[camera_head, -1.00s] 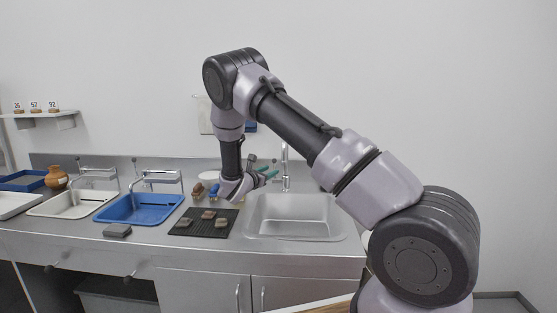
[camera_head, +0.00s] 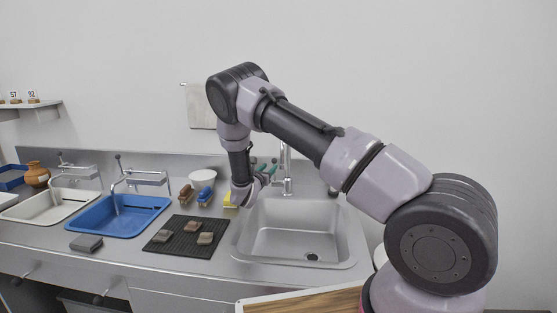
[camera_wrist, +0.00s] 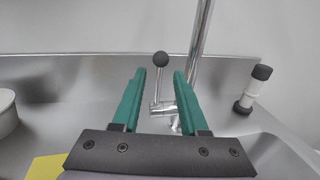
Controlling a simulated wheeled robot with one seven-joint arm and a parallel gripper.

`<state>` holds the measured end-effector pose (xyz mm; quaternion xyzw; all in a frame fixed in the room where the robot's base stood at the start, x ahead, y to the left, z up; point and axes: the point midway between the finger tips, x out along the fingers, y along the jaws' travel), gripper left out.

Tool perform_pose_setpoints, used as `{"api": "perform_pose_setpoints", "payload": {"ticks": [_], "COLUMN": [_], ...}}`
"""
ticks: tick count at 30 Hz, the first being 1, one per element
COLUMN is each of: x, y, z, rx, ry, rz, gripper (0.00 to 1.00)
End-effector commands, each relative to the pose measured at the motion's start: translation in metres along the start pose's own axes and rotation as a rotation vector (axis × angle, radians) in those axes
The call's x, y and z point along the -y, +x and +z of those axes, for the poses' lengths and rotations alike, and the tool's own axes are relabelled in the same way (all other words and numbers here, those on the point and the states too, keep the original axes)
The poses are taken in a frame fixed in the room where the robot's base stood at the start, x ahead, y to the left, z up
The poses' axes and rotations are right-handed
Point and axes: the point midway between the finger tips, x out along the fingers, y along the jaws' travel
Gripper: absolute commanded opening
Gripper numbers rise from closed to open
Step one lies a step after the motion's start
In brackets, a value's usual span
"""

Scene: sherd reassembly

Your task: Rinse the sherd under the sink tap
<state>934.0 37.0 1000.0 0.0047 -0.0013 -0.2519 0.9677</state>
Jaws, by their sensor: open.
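Three small grey and brown sherds (camera_head: 193,226) lie on a black ribbed mat (camera_head: 182,250) left of the steel sink (camera_head: 262,226). I cannot tell which one is the task's sherd. The sink basin looks empty, with a dark drain. The chrome tap (camera_head: 286,165) stands behind it; its post also shows in the wrist view (camera_wrist: 203,40). My gripper (camera_head: 264,168) is near the tap, at the sink's back left. In the wrist view its green fingers (camera_wrist: 160,75) are open and empty. A lever with a black ball knob (camera_wrist: 161,59) appears between them; contact is not visible.
A white bowl (camera_head: 203,176), brown and blue brushes (camera_head: 205,196) and a yellow item (camera_head: 229,200) stand behind the mat. A black-and-white cylinder (camera_wrist: 251,92) stands right of the tap. Blue (camera_head: 118,218) and white (camera_head: 48,207) basins are left. A wooden board (camera_head: 300,302) is in front.

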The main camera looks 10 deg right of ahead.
Motion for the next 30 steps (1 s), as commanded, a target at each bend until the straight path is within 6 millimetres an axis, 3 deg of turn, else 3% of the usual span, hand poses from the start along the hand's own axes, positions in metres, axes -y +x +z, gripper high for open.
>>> {"api": "perform_pose_setpoints", "payload": {"ticks": [9, 15, 28, 29, 30], "x": [0.002, 0.001, 0.001, 0.001, 0.001], "y": [0.060, 0.088, 0.099, 0.099, 0.099], "z": [0.000, 0.000, 0.000, 0.000, 0.000], "rx": [0.001, 0.000, 0.000, 0.000, 0.000], "ry": [0.002, 0.002, -0.001, -0.001, 0.000], "rz": [-0.003, -0.002, 0.000, 0.000, -0.001], "gripper": [0.43, 0.43, 0.43, 0.36, 0.20]}}
